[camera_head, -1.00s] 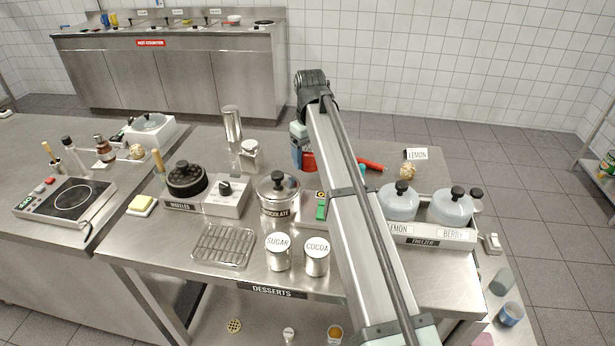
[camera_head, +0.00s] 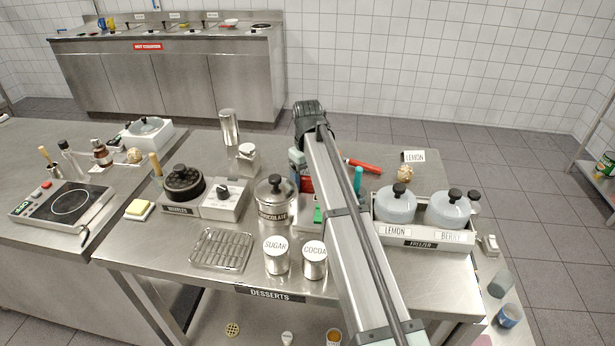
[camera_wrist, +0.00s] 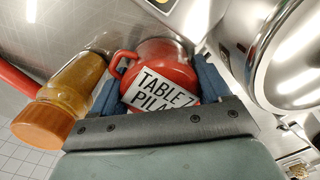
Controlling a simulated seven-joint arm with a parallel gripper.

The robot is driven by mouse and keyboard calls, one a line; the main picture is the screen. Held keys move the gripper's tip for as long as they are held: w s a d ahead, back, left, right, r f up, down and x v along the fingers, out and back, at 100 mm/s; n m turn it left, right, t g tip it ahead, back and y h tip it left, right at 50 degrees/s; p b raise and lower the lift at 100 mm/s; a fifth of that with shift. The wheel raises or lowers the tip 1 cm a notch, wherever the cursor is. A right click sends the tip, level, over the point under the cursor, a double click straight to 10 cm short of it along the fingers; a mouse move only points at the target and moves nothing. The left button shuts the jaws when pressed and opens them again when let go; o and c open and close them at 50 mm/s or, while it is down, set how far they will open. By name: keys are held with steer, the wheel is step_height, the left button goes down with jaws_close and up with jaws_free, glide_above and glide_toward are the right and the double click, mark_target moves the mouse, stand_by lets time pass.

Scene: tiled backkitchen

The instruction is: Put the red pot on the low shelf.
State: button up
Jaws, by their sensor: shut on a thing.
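The red pot (camera_wrist: 160,67), with a side handle and a white label starting "TABLE 7", sits between the fingers of my gripper (camera_wrist: 158,88) in the wrist view. The dark blue fingers are shut on it. In the head view only a small red part of the pot (camera_head: 307,184) shows beside my arm, above the steel table, and most of my gripper is hidden. I cannot tell whether the pot touches the table. Beneath the table, a lower level (camera_head: 262,327) with small items partly shows; I cannot tell whether it is the low shelf.
A spice jar with an orange lid (camera_wrist: 62,100) is close left of the pot. The lidded chocolate pot (camera_head: 274,205), sugar tin (camera_head: 276,258), cocoa tin (camera_head: 314,262) and freezer tray (camera_head: 425,237) crowd the table. A rack (camera_head: 220,250) lies at its front left.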

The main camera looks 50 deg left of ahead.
mark_target(307, 171)
steer(key=o, duration=1)
steer(key=shift+r, duration=0.15)
step_height(307, 171, up, 11)
steer(key=shift+r, duration=0.1)
steer(key=shift+o, duration=1.1)
steer(key=shift+r, duration=0.4)
